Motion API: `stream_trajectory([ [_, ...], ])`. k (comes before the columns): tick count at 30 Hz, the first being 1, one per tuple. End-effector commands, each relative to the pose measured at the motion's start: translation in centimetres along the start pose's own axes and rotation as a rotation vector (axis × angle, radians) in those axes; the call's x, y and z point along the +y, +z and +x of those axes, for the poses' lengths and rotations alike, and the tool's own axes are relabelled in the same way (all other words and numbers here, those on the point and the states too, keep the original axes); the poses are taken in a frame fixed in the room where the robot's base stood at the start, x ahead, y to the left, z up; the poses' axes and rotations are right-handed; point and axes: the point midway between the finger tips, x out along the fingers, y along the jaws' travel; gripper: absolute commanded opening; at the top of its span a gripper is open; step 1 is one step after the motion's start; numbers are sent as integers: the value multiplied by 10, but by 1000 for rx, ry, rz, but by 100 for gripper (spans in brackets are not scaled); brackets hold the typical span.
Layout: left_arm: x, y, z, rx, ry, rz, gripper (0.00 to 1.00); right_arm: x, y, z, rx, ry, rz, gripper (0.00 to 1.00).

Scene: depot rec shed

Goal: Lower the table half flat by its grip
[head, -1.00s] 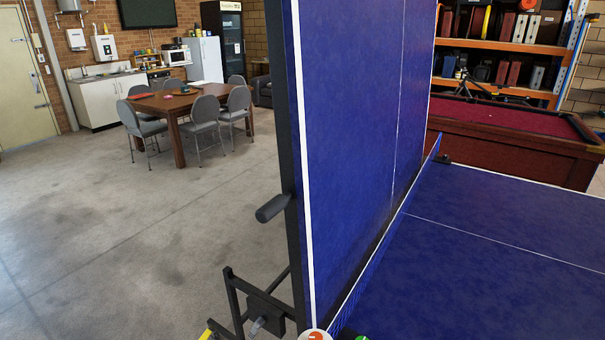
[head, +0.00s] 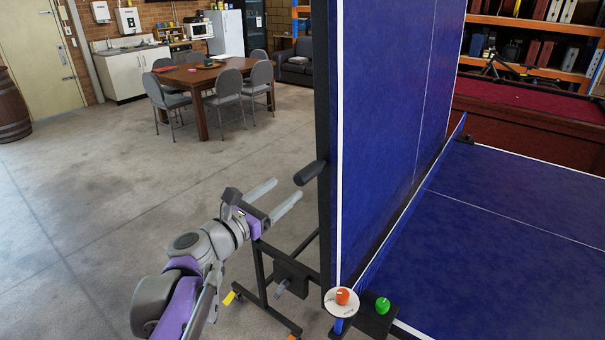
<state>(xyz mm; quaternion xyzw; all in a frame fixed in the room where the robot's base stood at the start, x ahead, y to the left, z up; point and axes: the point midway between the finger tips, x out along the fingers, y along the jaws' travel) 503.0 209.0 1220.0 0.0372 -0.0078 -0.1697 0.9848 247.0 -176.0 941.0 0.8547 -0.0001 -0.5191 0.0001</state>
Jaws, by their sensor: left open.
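The blue table half (head: 385,120) with a white edge line stands upright, folded up on its black frame. Its dark grip (head: 309,173) sticks out to the left from the half's near edge. My left gripper (head: 283,193) is open and empty, just below and left of the grip, its two pale fingers pointing up and right toward it. The fingers look apart from the grip. The other table half (head: 520,215) lies flat on the right, behind the net (head: 410,205). My right gripper is not in view.
The black undercarriage (head: 285,275) stands below the grip. A dining table with chairs (head: 205,75) is far behind. The floor on the left (head: 100,200) is clear.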

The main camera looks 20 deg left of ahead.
Motion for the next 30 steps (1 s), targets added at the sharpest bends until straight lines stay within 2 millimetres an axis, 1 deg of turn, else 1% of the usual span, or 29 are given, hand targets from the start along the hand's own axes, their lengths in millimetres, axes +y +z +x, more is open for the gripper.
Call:
stream_trajectory([
  [5, -2, 1, 28, 0, -6, 1, 72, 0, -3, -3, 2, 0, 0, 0],
  [12, -2, 1, 74, 0, -6, 3, 72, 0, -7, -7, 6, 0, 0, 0],
  [15, -2, 1, 88, 1, -5, 4, 72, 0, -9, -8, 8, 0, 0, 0],
  [18, -2, 0, 97, 1, -5, 5, 72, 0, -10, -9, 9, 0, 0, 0],
  [21, -2, 0, 101, 2, -3, 5, 72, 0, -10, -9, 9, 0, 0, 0],
  [29, -2, 0, 102, 2, -3, 6, 72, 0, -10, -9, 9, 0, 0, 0],
  [30, -2, 0, 102, 2, -3, 6, 68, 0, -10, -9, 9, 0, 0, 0],
])
